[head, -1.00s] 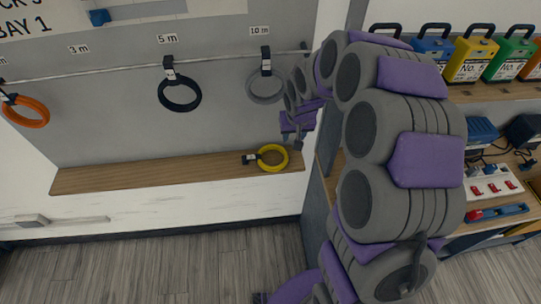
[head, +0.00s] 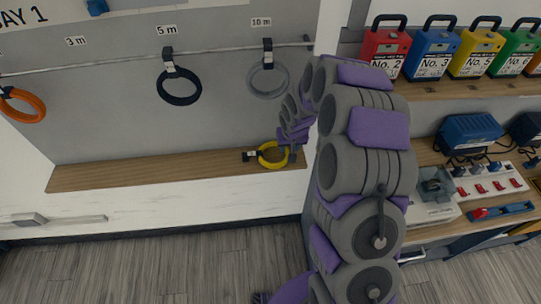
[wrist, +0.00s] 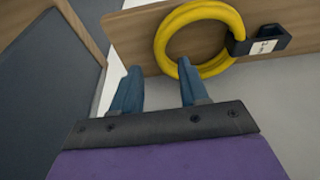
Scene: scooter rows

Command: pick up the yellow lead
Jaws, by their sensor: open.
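The yellow lead (head: 264,161) is a coiled ring on the wooden ledge (head: 150,174), with a dark tagged clip (head: 249,156) at its left. My gripper (head: 291,153) is at the ring's right side in the head view and hides part of it. In the wrist view my gripper (wrist: 157,66) is open. Its right finger overlaps the near edge of the yellow lead (wrist: 161,42), and its left finger is outside the ring. Nothing is held. I cannot tell whether the finger touches the lead. The clip (wrist: 262,42) lies to the right in the wrist view.
An orange lead (head: 24,118), a black lead (head: 162,91) and a grey lead (head: 252,82) hang from the rail (head: 110,67) above. A shelf unit with numbered cases (head: 430,55) and a bench with a blue box (head: 470,133) stand at the right.

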